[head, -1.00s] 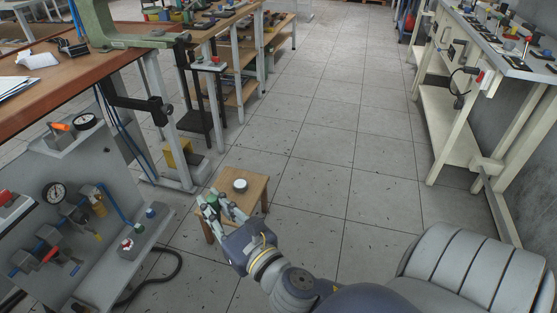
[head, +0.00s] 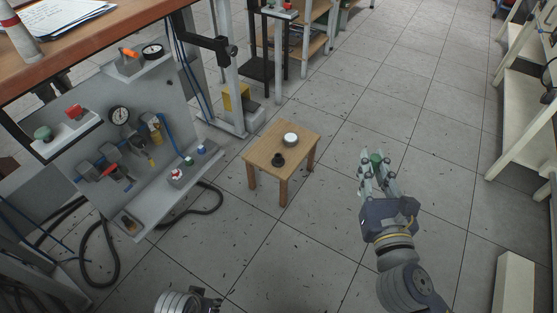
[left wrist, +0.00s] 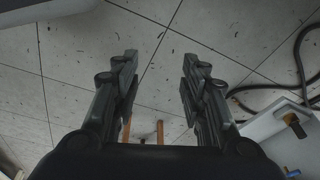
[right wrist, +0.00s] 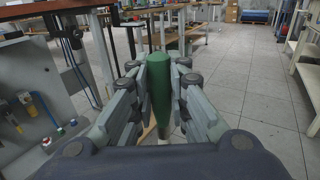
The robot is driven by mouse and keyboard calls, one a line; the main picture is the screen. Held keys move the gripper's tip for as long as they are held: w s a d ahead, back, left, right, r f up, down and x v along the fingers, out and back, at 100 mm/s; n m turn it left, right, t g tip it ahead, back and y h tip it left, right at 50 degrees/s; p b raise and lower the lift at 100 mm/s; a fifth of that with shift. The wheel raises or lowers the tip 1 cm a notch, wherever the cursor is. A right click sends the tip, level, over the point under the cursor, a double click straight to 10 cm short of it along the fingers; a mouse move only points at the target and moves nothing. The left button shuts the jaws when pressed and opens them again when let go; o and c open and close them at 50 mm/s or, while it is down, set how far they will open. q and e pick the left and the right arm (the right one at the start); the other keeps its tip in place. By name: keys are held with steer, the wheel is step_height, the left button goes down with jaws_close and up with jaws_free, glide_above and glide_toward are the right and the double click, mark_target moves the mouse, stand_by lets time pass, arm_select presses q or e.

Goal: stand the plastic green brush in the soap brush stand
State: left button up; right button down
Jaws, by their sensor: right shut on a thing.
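The green brush (right wrist: 160,92) is in my right gripper (right wrist: 160,80), and its green rounded end points up and away in the right wrist view. In the head view my right gripper (head: 376,168) is shut on it, in the air to the right of a small wooden stool (head: 262,152). A small black round holder (head: 278,160), which looks like the soap brush stand, is on the stool, apart from the gripper. My left gripper (left wrist: 160,75) is open and empty in the left wrist view, above the floor. Part of the left arm shows at the bottom of the head view.
A white round container (head: 290,138) stands beside the black holder. A grey pneumatic panel (head: 90,120) with gauges and a trailing black hose (head: 208,207) is left of the stool. A white bench (head: 520,120) stands far right. Tiled floor between is clear.

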arm_select(q)
steer(key=shift+w+a, duration=0.1)
stand_by(0.5)
arm_select(e)
steer(key=shift+r, duration=0.2)
arm_select(q)
steer(key=s+a+f+p, duration=0.1)
steer(key=s+f+p, duration=0.2)
steer(key=s+p, duration=0.6)
steer(key=s+a+f+g+p, duration=0.1)
steer(key=s+a+f+p, duration=0.1)
steer(key=s+p, duration=0.7)
steer(key=shift+s+f+g, duration=0.3)
steer(key=shift+s+f, duration=0.4)
steer(key=shift+s, duration=0.1)
arm_select(e)
steer(key=s+r, duration=0.4)
steer(key=r, duration=0.3)
steer(key=s+r, duration=0.4)
steer(key=r, duration=0.3)
steer(key=shift+r, duration=0.25)
